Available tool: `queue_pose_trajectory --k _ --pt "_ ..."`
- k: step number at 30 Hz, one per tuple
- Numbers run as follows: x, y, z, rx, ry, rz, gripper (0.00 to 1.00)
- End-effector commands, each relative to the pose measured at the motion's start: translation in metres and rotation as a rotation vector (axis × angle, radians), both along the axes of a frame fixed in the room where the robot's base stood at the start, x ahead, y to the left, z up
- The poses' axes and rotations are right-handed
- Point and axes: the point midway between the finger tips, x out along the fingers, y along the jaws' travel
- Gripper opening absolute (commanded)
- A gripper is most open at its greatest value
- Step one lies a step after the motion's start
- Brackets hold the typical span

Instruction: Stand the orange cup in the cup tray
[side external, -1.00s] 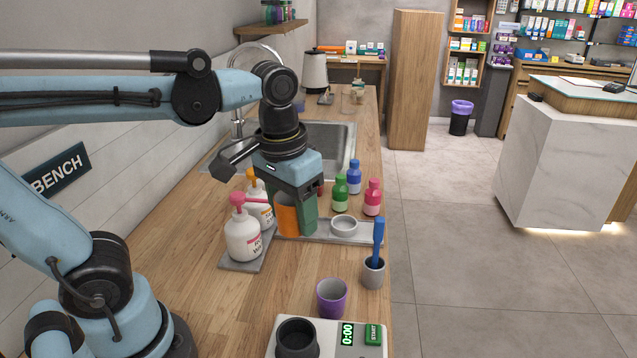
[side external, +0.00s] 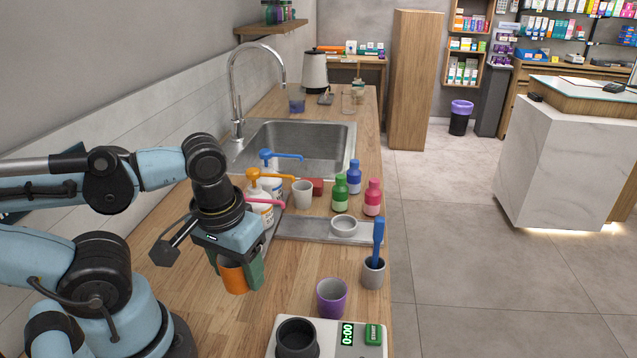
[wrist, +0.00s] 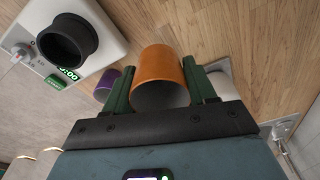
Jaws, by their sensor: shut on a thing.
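The orange cup (side external: 235,281) is between the green fingers of my gripper (side external: 238,268), left of the purple cup and in front of the pump bottles. My gripper is shut on it. In the wrist view the orange cup (wrist: 158,67) sits between both fingers, its open mouth facing the camera. The cup is over bare wooden counter; I cannot tell its exact height. I cannot tell whether this is the cup tray.
Pump bottles (side external: 262,212) stand close behind my gripper. A white cup (side external: 302,196), green (side external: 340,196), blue (side external: 354,178) and pink (side external: 373,199) bottles stand farther back.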

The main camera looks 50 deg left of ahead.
Motion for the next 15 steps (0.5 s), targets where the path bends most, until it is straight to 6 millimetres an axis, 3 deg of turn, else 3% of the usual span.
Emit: queue_pose_trajectory --k 15 --pt "0.009 0.060 -0.035 -0.001 0.001 0.006 0.26"
